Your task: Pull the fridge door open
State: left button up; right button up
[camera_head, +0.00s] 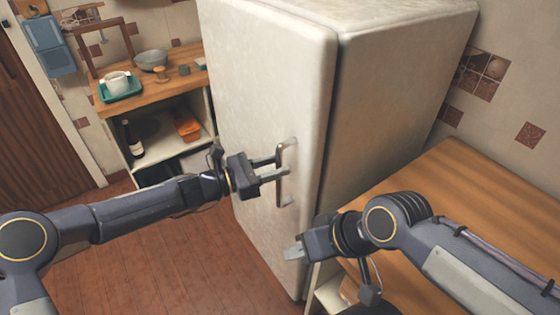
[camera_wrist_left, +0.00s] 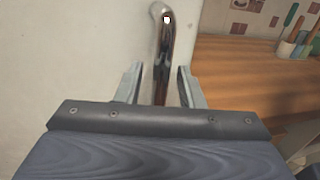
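The white fridge (camera_head: 390,90) stands in the middle of the head view, and its door (camera_head: 262,95) looks closed. A curved metal handle (camera_head: 281,156) is fixed upright near the door's right edge. My left gripper (camera_head: 279,168) is at the handle with its fingers open. In the left wrist view the handle (camera_wrist_left: 162,55) runs between the two fingers (camera_wrist_left: 158,88), with a gap visible on each side. My right gripper (camera_head: 293,253) is low in front of the fridge's lower right side, away from the handle. I cannot tell whether its fingers are apart.
A wooden counter (camera_head: 480,200) is to the right, beneath my right arm. A shelf unit at the left holds a teal tray (camera_head: 121,92), a bowl (camera_head: 152,59) and a bottle (camera_head: 132,140). The floor (camera_head: 190,255) before the door is clear.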

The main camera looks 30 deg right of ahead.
pick_arm(q)
jog(key=shift+s+d, duration=0.1)
jog(key=shift+d, duration=0.6)
grip_shut()
jog(key=shift+a, duration=0.1)
